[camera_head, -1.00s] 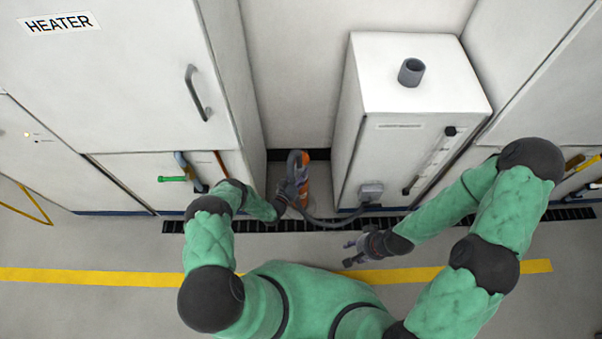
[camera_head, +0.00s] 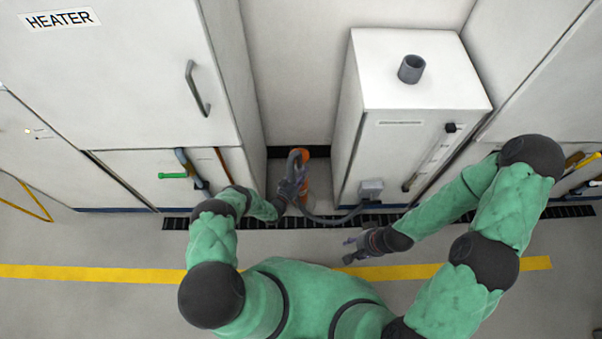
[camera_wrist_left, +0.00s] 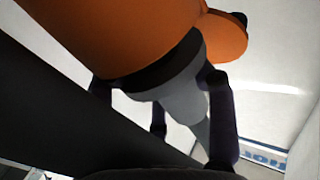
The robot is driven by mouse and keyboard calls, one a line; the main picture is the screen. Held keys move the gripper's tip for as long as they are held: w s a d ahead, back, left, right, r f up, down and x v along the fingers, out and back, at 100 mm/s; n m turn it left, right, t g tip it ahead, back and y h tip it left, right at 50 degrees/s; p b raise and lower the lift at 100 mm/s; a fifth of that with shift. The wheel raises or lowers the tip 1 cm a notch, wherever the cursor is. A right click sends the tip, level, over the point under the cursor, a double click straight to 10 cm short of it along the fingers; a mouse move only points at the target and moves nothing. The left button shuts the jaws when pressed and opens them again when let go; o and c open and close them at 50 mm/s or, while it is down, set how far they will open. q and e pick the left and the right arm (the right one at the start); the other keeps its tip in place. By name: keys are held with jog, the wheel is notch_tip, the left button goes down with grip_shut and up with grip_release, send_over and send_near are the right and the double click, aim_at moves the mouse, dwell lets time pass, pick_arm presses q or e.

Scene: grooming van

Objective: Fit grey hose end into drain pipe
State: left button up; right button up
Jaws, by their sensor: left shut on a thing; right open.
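The grey hose (camera_head: 325,220) runs from a grey fitting on the white cabinet to my left gripper (camera_head: 291,188); its end bends over at the top of the orange drain pipe (camera_head: 307,154). My left gripper is shut on the hose just left of the pipe. In the left wrist view, the fingers (camera_wrist_left: 190,125) straddle the grey hose end (camera_wrist_left: 185,100), which lies against a black collar (camera_wrist_left: 155,78) on the orange pipe (camera_wrist_left: 130,35). I cannot tell whether the end is inside the pipe. My right gripper (camera_head: 350,249) is open and empty above the floor.
The white cabinet (camera_head: 425,85) with a grey stub (camera_head: 411,69) on top stands right of the pipe. The heater cabinet (camera_head: 120,80) stands left. A black floor grate (camera_head: 400,219) runs in front. Open floor lies around the yellow stripe (camera_head: 100,275).

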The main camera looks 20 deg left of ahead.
pick_arm(q)
jog(key=shift+s+f, duration=0.1)
jog(key=shift+f, duration=0.2)
jog(key=o, duration=1.5)
jog(key=shift+s+f, duration=0.1)
jog(key=shift+s, duration=0.05)
jog(key=shift+s+a+f, duration=0.1)
jog(key=shift+s, duration=0.2)
jog(key=r+v, duration=0.1)
jog(key=v, duration=1)
jog(key=shift+a, duration=0.1)
